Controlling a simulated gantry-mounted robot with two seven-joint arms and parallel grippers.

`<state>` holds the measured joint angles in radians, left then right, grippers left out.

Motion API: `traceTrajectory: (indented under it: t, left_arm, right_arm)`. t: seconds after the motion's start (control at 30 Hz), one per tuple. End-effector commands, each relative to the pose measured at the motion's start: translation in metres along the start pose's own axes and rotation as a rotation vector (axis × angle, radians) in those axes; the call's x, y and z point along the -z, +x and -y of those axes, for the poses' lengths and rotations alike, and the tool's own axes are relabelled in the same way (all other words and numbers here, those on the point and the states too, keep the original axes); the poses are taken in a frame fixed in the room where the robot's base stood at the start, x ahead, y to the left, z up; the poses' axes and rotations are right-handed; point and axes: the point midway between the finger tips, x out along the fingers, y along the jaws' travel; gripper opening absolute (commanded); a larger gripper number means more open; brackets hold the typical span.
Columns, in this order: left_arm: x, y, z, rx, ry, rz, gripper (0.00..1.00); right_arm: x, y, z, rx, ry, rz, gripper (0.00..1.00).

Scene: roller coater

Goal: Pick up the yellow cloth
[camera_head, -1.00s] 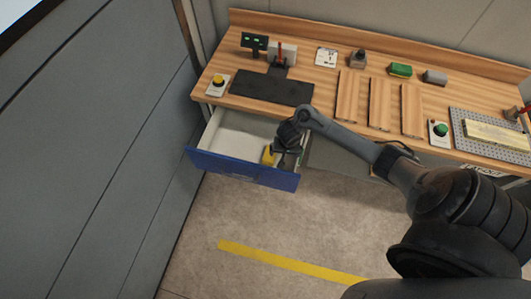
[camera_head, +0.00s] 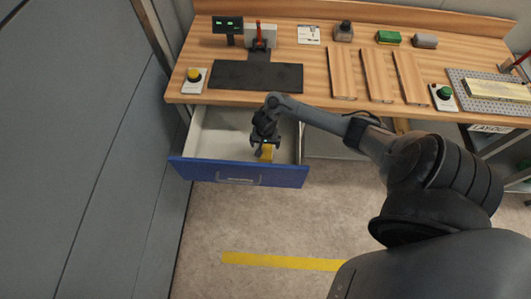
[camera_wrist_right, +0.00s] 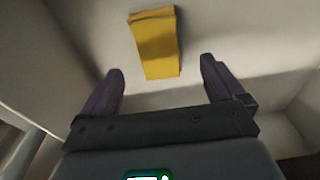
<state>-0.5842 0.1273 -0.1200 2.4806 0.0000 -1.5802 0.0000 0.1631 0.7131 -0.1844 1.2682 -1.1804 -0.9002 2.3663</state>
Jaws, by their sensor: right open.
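The yellow cloth (camera_wrist_right: 157,45) lies folded on the pale floor of the open drawer. In the head view a part of the cloth (camera_head: 267,152) shows just beside my right gripper (camera_head: 262,148), which hides some of it. In the right wrist view my right gripper (camera_wrist_right: 165,88) is open and empty, and the cloth lies beyond its fingertips, a little left of the middle between them. No contact with the cloth shows. The drawer (camera_head: 205,170) has a blue front and is pulled out under the bench. My left gripper is not in view.
The wooden bench (camera_head: 310,75) stands above the drawer, with a black mat (camera_head: 255,76), a yellow button box (camera_head: 194,80), wooden strips (camera_head: 378,75) and a green button box (camera_head: 443,97). The drawer walls surround my right gripper. A grey wall stands at the left.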

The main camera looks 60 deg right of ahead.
Motion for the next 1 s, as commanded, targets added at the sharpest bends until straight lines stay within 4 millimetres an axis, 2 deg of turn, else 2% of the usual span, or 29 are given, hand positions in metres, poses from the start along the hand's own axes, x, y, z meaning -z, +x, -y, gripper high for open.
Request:
traceTrajectory:
  t: [0.27,0.6,0.9,1.0]
  left_arm:
    - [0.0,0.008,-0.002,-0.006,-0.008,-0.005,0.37]
    - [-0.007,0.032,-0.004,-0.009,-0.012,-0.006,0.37]
    - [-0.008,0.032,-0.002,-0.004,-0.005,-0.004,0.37]
    - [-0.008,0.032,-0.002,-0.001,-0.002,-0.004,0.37]
  right_arm:
    - [0.0,0.014,-0.001,-0.001,-0.001,-0.001,0.96]
    - [-0.002,0.056,-0.003,0.0,0.0,-0.001,0.96]
    - [-0.002,0.058,-0.003,0.0,0.0,-0.001,0.96]
    - [-0.002,0.058,-0.003,0.0,0.0,-0.001,0.8]
